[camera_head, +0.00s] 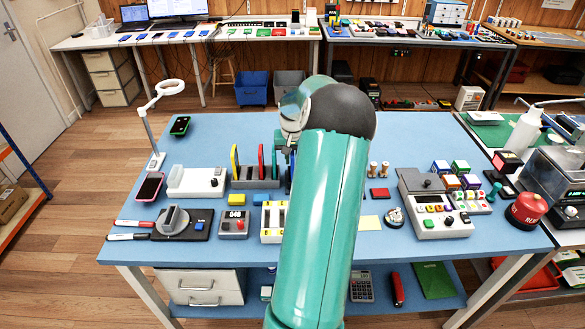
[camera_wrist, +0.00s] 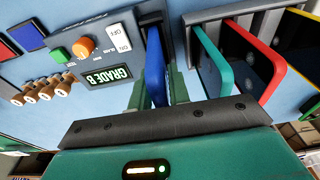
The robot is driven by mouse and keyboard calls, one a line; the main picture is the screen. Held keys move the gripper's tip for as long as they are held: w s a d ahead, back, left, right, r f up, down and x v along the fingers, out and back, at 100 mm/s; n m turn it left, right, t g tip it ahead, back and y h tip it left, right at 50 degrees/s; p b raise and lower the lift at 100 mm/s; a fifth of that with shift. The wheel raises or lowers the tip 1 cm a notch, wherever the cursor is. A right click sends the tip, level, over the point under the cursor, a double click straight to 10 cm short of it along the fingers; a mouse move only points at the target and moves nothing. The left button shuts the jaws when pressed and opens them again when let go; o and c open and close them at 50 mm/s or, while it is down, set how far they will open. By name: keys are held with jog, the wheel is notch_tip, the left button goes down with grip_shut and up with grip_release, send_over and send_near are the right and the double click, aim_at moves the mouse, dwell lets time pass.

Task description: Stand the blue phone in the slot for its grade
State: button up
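The blue phone (camera_wrist: 156,68) stands on edge between the two green fingers of my gripper (camera_wrist: 158,92) in the wrist view. Both fingers appear to press on its faces. A thin strip of it shows beside my arm in the head view (camera_head: 291,172). Left of it there, a grey slotted rack (camera_head: 256,183) holds upright yellow, red and green pieces. In the wrist view the green (camera_wrist: 214,62) and red (camera_wrist: 262,65) pieces stand apart from my fingers. A display (camera_wrist: 107,77) reads GRADE B.
A white slotted block (camera_head: 270,236) stands in front of the rack, partly behind my arm. Wooden pegs (camera_head: 373,169) and a keypad machine (camera_head: 434,208) stand to the right.

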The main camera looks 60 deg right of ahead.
grip_shut()
jog(key=shift+r, duration=0.15)
jog(key=shift+r, duration=2.2)
